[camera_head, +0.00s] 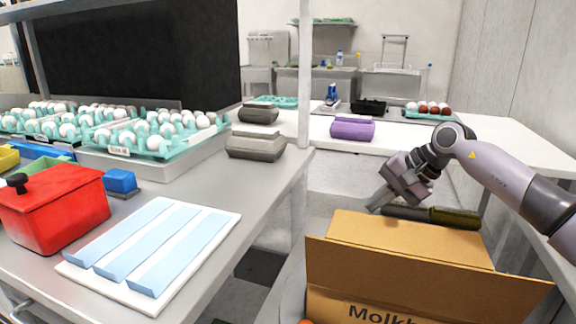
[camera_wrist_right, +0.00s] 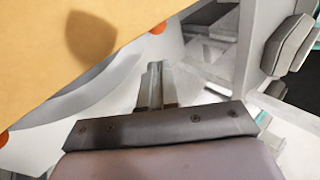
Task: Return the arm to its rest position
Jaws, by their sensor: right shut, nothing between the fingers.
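My right arm (camera_head: 495,168) comes in from the right in the head view, bent at the wrist. My right gripper (camera_head: 375,207) points down and left, just behind the left part of the cardboard box (camera_head: 400,240). In the right wrist view the two fingers of the right gripper (camera_wrist_right: 154,72) are together with nothing between them. The orange-brown box panel (camera_wrist_right: 60,60) fills the upper left there, with a shadow on it. My left gripper is in neither view.
A dark green-black object (camera_head: 440,216) lies along the box's back edge. A post (camera_head: 304,100) stands left of my right gripper.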

